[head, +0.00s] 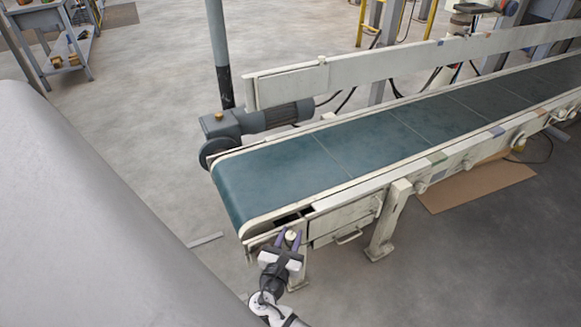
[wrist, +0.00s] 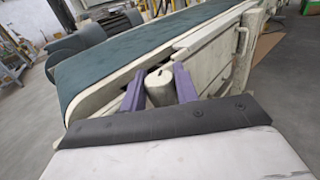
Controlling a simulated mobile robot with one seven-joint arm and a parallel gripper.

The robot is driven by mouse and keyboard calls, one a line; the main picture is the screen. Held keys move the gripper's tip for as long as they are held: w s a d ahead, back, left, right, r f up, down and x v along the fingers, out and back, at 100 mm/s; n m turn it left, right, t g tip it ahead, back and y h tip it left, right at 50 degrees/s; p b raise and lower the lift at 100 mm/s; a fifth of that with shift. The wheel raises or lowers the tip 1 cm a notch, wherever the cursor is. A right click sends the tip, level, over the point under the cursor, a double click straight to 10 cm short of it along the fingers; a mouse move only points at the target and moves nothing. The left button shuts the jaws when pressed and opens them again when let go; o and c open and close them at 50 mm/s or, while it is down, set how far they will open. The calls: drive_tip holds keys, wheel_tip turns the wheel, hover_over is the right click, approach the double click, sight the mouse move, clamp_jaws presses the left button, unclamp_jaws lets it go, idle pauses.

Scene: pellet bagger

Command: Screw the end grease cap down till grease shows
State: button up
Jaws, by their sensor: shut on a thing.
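The end grease cap (wrist: 160,86) is a pale, off-white cylinder with a small dark mark on its top. It stands at the near end of the conveyor, by the side frame. My gripper (wrist: 158,80) has its two purple fingers on either side of the cap, shut on it. In the head view the cap (head: 291,235) is a small pale spot between the fingertips of my gripper (head: 290,238). The base of the cap is hidden behind my gripper's body in the wrist view. I see no grease around it.
The green conveyor belt (head: 290,180) runs away to the upper right, with a cream side frame (head: 345,208). A grey motor (head: 262,118) sits at its far side. A support leg (head: 388,225) stands right of my gripper. The floor to the left is mostly clear.

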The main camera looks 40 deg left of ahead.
drive_tip(key=shift+r+m+h, duration=0.15)
drive_tip(key=shift+m+h, duration=0.25)
drive_tip(key=shift+h, duration=0.2)
drive_tip(key=o, duration=1)
drive_tip(key=shift+c, duration=0.2)
